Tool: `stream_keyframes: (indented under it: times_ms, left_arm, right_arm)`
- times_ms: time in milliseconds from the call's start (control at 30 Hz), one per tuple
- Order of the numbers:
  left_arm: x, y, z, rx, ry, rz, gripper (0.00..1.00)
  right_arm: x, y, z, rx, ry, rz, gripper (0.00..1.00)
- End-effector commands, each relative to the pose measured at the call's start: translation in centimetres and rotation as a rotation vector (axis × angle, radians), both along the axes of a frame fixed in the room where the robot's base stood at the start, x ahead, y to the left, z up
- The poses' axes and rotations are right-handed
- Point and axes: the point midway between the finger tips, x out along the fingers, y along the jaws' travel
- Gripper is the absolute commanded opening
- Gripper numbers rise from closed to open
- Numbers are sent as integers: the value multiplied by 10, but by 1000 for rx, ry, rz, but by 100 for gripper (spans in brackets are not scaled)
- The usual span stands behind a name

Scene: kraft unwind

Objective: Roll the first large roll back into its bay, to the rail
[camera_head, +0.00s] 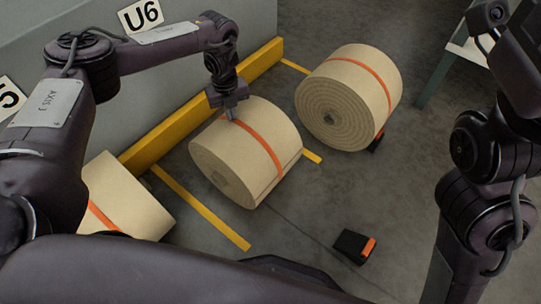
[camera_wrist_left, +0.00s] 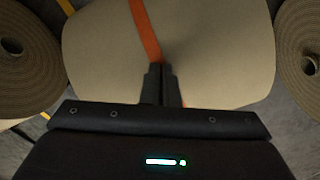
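A large tan kraft roll (camera_head: 235,165) with an orange band lies on its side by the yellow rail (camera_head: 170,130), between two yellow floor lines. The arm hides part of its rail side, so I cannot tell if it touches the rail. My left gripper (camera_head: 231,113) is at its upper surface, by the orange band. In the left wrist view, the fingers (camera_wrist_left: 163,86) are nearly together with nothing seen between them, against or just over the roll (camera_wrist_left: 205,50). Contact is unclear. My right arm is at the right of the head view; its gripper does not show.
Another banded roll (camera_head: 345,95) lies to the right, with a dark chock (camera_head: 377,142) at its base. A third roll (camera_head: 125,198) lies at the left. A black and orange chock (camera_head: 354,246) sits on open floor. A table leg (camera_head: 440,75) stands at upper right.

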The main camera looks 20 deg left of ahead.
Motion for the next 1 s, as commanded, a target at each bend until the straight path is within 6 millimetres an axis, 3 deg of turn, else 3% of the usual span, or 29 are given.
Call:
stream_keyframes:
  times_ms: [1000]
  left_arm:
    - [12,38,-7,1,5,0,0]
  right_arm:
    - [1,0,-18,-1,4,0,36]
